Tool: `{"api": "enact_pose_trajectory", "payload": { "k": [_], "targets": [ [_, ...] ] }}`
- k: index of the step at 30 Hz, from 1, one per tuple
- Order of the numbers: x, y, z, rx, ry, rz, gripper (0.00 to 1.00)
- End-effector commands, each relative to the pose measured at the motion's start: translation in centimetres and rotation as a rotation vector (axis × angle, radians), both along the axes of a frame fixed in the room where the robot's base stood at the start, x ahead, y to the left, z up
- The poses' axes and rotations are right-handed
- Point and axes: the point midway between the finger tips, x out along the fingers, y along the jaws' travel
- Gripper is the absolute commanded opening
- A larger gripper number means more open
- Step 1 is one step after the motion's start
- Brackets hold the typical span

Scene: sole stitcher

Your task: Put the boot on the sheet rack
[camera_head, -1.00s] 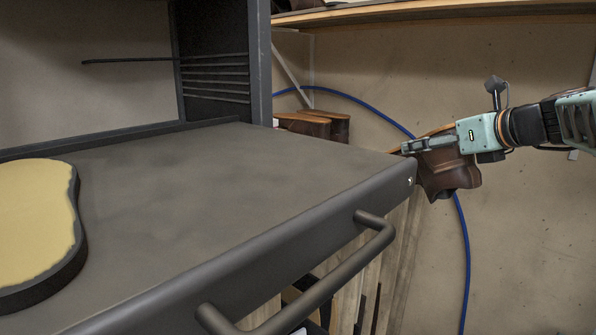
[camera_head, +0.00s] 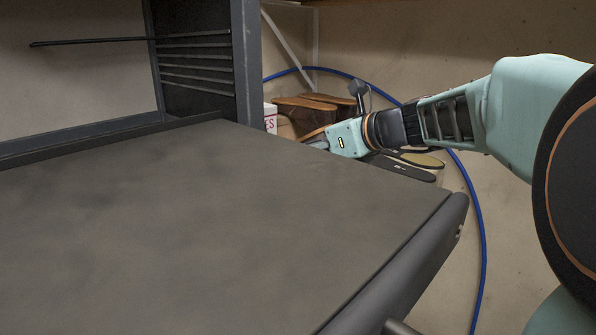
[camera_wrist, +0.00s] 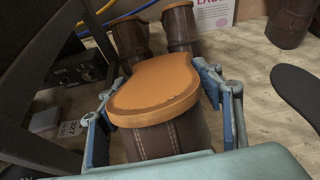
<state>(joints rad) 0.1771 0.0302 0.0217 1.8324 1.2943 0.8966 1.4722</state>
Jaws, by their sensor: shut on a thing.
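My gripper (camera_wrist: 155,82) is shut on a brown leather boot (camera_wrist: 165,140), with one finger on each side. The boot is upside down, its orange sole (camera_wrist: 155,80) facing the wrist camera. In the head view my gripper (camera_head: 318,140) is just past the far edge of the grey table; the edge hides most of the boot. A dark upright frame with several horizontal slots (camera_head: 195,65) stands at the table's back left; I cannot tell whether it is the sheet rack. Other brown boots (camera_head: 312,104) are close behind my gripper, also in the wrist view (camera_wrist: 130,38).
The grey tabletop (camera_head: 200,220) is clear. A thin dark rod (camera_head: 90,42) sticks out left from the slotted frame. Flat soles (camera_head: 405,168) lie beyond the table. A white sign with red letters (camera_wrist: 213,12) is behind the boots.

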Motion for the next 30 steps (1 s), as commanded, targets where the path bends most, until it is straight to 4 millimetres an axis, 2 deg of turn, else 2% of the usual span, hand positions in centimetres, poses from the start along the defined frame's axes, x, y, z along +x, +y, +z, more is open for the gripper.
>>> {"api": "enact_pose_trajectory", "payload": {
  "k": [13,26,27,30],
  "targets": [
    [0.0,0.0,-5.4,0.002,-0.001,-0.001,0.25],
    [0.0,0.0,-6.0,0.001,-0.003,-0.001,0.25],
    [0.0,0.0,-6.0,0.0,-0.002,-0.001,0.64],
    [0.0,0.0,-6.0,0.0,-0.002,-0.001,0.75]
  ]
}}
